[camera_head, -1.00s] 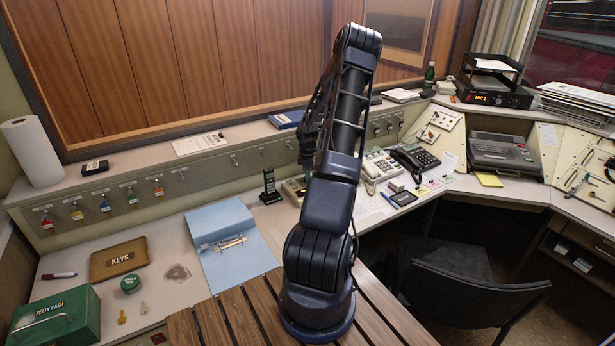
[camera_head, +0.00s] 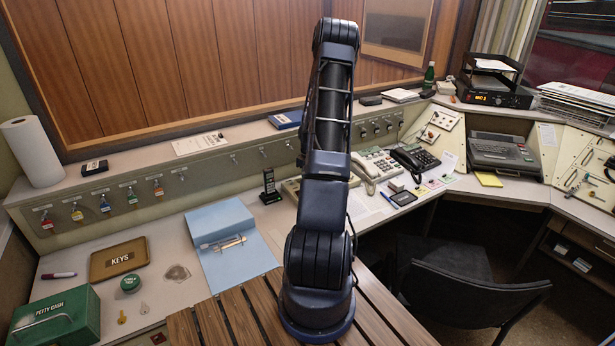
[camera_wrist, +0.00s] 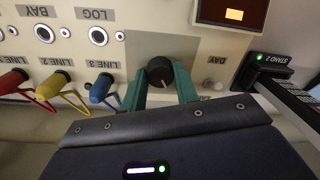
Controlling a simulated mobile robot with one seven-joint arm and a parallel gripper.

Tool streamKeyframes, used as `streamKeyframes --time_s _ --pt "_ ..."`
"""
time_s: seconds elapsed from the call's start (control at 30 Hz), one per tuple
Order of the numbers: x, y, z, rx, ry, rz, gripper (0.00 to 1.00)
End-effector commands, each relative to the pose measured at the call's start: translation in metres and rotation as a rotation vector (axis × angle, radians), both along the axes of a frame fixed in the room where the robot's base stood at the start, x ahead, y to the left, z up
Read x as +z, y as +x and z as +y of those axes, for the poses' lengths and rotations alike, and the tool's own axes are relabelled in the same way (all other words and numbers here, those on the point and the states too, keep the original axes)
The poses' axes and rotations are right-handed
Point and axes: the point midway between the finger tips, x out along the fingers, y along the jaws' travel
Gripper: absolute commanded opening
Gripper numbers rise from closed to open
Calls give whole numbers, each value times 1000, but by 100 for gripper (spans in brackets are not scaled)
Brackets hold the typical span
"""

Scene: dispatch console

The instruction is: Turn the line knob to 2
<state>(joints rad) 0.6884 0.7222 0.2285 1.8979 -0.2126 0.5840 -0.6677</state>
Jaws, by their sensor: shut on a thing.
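In the wrist view a dark round knob (camera_wrist: 160,72) stands on a pale square plate on the console panel, which appears upside down. My gripper (camera_wrist: 161,80) has its two green fingers on either side of the knob and is shut on it. The knob's pointer direction and any numbers around it are too small or hidden to read. In the head view my arm hides both the gripper and the knob.
Red, yellow and blue plugs (camera_wrist: 103,88) with cords sit left of the knob, near LINE labels. A small pale button (camera_wrist: 213,85) marked DAY and a black STAND 2 block (camera_wrist: 262,68) are to the right. An orange-lit display (camera_wrist: 234,14) is above.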

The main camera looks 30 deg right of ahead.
Motion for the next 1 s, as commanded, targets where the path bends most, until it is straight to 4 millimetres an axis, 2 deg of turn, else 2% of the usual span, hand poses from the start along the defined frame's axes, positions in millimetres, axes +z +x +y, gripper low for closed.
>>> streamKeyframes --time_s 0.6,1.0 --pt "1 0 0 -580 -1 -2 7" --pt "1 0 0 -863 0 -3 7"
